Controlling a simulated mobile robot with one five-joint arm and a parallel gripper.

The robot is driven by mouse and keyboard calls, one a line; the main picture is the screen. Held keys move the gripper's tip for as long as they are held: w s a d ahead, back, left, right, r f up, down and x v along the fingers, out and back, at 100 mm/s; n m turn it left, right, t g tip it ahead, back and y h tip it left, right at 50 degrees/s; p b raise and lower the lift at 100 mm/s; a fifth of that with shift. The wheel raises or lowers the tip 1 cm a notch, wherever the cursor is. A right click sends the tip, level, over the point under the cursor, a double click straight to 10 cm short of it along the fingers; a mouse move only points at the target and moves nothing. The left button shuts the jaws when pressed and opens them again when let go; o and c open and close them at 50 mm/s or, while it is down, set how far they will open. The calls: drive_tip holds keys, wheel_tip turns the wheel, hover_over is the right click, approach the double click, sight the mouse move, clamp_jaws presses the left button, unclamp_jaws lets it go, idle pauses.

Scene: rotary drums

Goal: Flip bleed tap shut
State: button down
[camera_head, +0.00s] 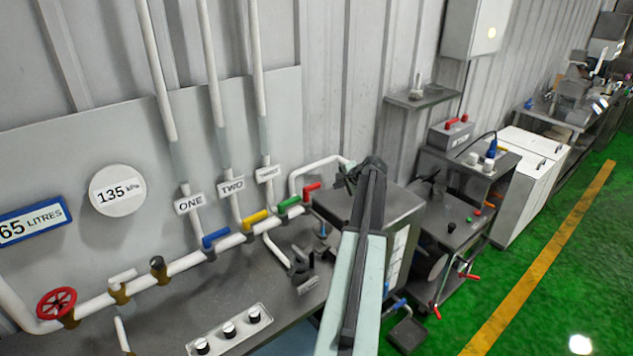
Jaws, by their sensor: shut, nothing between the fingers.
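I cannot read a "bleed" label on any tap. A white pipe (185,262) runs along the panel and carries several taps. A white-handled tap (122,277) and a dark-knobbed fitting (158,268) sit on its left part. Blue (214,238), yellow (254,217) and green (289,202) handles follow to the right, then a red handle (312,187). A dark fitting (299,264) with a small unreadable label stands below them on the bench. My gripper (347,178) is shut and empty at the end of my arm, right of the red handle in the picture. Its fingertips are small and dark.
A red handwheel (57,302) is at the far left of the pipe. A strip with several knobs (229,329) lies on the bench (170,318). A grey box unit (405,215) stands behind my arm. Green floor (540,290) is open at right.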

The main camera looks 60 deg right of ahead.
sight(318, 185)
drive_tip(key=b+x, duration=0.2)
drive_tip(key=x, duration=0.2)
drive_tip(key=w+r+b+x, duration=0.1)
drive_tip(key=b+x, duration=0.1)
drive_tip(key=x, duration=0.2)
drive_tip(key=b+x, duration=0.2)
drive_tip(key=x, duration=0.2)
drive_tip(key=shift+w+d+r+b, duration=0.15)
drive_tip(key=shift+w+d+b, duration=0.25)
drive_tip(key=shift+w, duration=0.3)
drive_tip(key=shift+w+d+r, duration=0.1)
drive_tip(key=shift+w+d, duration=0.35)
drive_tip(key=shift+w, duration=0.05)
drive_tip(key=shift+a, duration=0.1)
